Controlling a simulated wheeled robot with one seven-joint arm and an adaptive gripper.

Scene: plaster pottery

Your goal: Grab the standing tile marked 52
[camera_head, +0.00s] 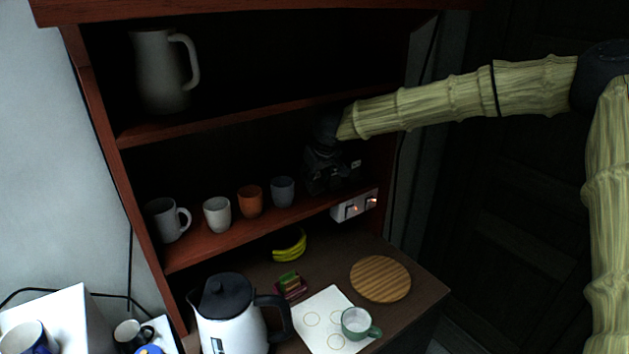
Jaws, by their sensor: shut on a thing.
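My gripper (322,178) is dark and reaches into the right end of the middle shelf, to the right of the grey cup. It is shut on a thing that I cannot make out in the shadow. I cannot make out a standing tile or a number 52 anywhere in this view. The fingers and what lies between them are mostly lost against the dark shelf back.
A grey cup (283,192), an orange cup (250,202), a white cup (217,215) and a mug (165,221) stand left of my gripper. A socket box (347,209) sits below it. A pitcher (157,72) stands above. A kettle (228,320) stands below.

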